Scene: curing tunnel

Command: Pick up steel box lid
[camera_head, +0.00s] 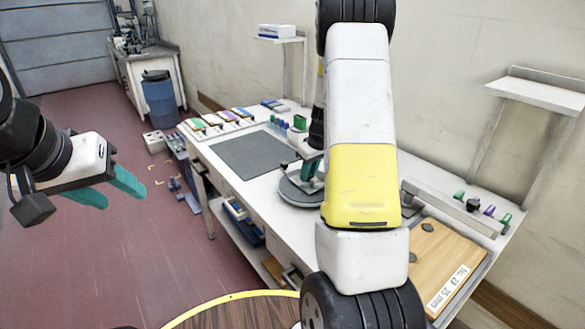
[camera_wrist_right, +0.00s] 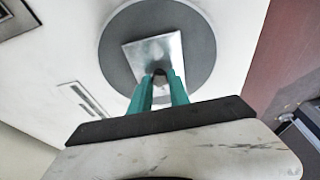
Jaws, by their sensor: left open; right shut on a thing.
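The steel box lid (camera_wrist_right: 135,52) is a square, shiny metal plate with a small dark knob (camera_wrist_right: 159,73). In the right wrist view it lies over a round grey disc (camera_wrist_right: 112,60); I cannot tell whether it touches the disc. My right gripper (camera_wrist_right: 160,80) is shut on the lid's knob, with one teal finger on each side. In the head view the right gripper (camera_head: 309,170) is above the disc (camera_head: 296,192), and my arm hides much of this spot. My left gripper (camera_head: 120,190) is open and empty over the floor, left of the bench.
The white bench (camera_head: 226,187) carries a dark grey mat (camera_head: 255,155), several coloured items at its back, and a wooden board (camera_head: 445,255) at right. A wall shelf (camera_head: 540,93) stands behind it. A blue bin (camera_head: 160,100) is at back left. The red floor at left is mostly clear.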

